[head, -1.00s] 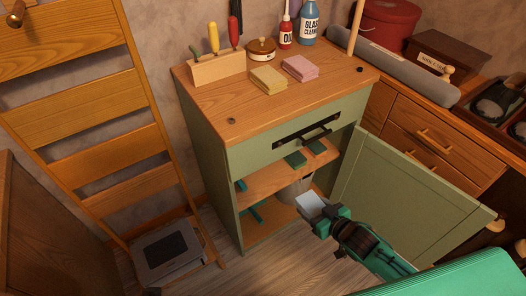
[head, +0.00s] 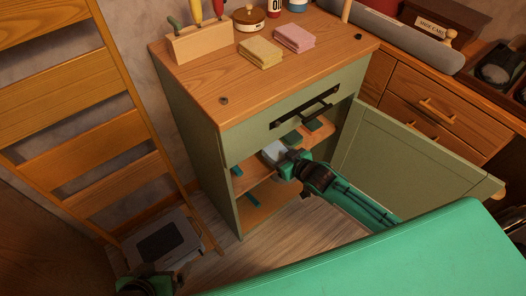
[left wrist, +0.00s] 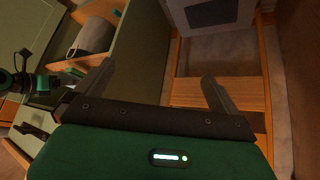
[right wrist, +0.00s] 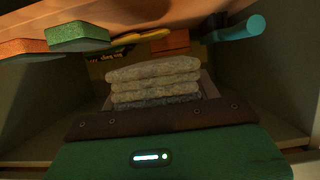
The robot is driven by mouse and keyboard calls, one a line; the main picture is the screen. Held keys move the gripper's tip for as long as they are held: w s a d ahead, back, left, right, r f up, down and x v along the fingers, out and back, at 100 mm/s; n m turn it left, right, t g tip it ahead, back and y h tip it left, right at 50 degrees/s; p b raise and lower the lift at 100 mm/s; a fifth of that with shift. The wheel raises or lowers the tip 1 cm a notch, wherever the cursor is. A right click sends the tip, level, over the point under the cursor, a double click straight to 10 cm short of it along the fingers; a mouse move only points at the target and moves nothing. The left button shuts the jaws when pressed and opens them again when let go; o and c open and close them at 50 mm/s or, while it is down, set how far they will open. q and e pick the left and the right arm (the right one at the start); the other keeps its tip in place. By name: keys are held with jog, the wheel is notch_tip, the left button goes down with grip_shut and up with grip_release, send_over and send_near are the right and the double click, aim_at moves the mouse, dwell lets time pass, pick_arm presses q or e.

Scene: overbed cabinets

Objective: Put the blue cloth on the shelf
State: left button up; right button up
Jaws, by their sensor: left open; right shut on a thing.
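My right gripper (head: 285,162) is at the open front of the green cabinet, shut on a pale folded cloth (head: 274,150). In the right wrist view the cloth (right wrist: 153,80) is a stack of folded layers between the fingers, dull grey-yellow in the dim light. It is at the level of the cabinet's upper wooden shelf (head: 250,177); I cannot tell whether it touches the shelf. My left gripper (left wrist: 158,88) is open and empty, beside the cabinet; in the head view only part of it shows at the bottom left.
The cabinet door (head: 405,160) stands open at right. A yellow cloth (head: 260,52) and a pink cloth (head: 294,38) lie on top. A grey box (head: 160,245) stands on the floor.

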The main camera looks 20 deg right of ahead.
jog(key=w+a, duration=0.1)
jog(key=w, duration=0.1)
jog(key=w+a+b, duration=0.1)
jog(key=w, duration=0.2)
jog(key=w+a, duration=0.1)
jog(key=w, duration=0.2)
jog(key=shift+w, duration=0.15)
jog(key=shift+s+f+b, duration=0.2)
jog(key=shift+f+b, duration=0.2)
jog(key=shift+f, duration=0.65)
jog(key=shift+d+f, duration=0.1)
jog(key=shift+f, duration=0.35)
notch_tip(320, 180, down, 4)
jog(key=shift+r+b, duration=0.15)
jog(key=shift+b, duration=0.6)
pick_arm(q)
jog(key=w+d+t+h, duration=0.3)
jog(key=d+t, duration=0.1)
jog(key=d, duration=0.3)
jog(key=shift+t, duration=0.4)
pick_arm(e)
jog(key=shift+w, duration=0.15)
jog(key=shift+f, duration=0.25)
jog(key=o, duration=1)
pick_arm(q)
jog(key=shift+s, duration=0.1)
